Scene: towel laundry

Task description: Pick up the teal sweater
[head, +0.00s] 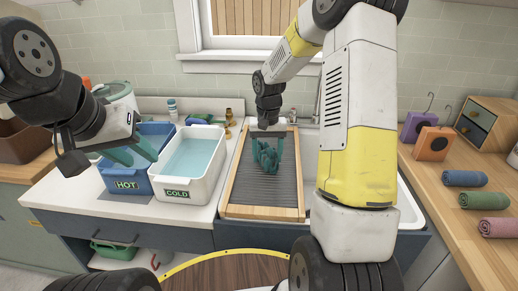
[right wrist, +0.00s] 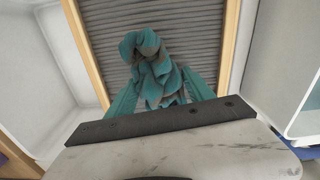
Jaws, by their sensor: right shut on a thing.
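The teal sweater (head: 268,160) is a crumpled, bunched cloth with greyish-brown patches, over the ridged washboard (head: 236,190) in the middle of the counter. My right gripper (head: 267,152) points down over the board and is shut on the sweater. In the right wrist view the sweater (right wrist: 150,65) sticks out between the teal fingers, with the grey ridges behind it. I cannot tell whether it touches the board. My left gripper (head: 130,152) is open and empty above the blue HOT basin (head: 127,185).
A white COLD basin (head: 178,190) of water stands left of the washboard. Bottles and a faucet are along the back. On the right counter are rolled towels (head: 485,200), purple and orange hanger-topped items (head: 433,143) and a wooden drawer box (head: 487,122). My right arm hides much of the sink.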

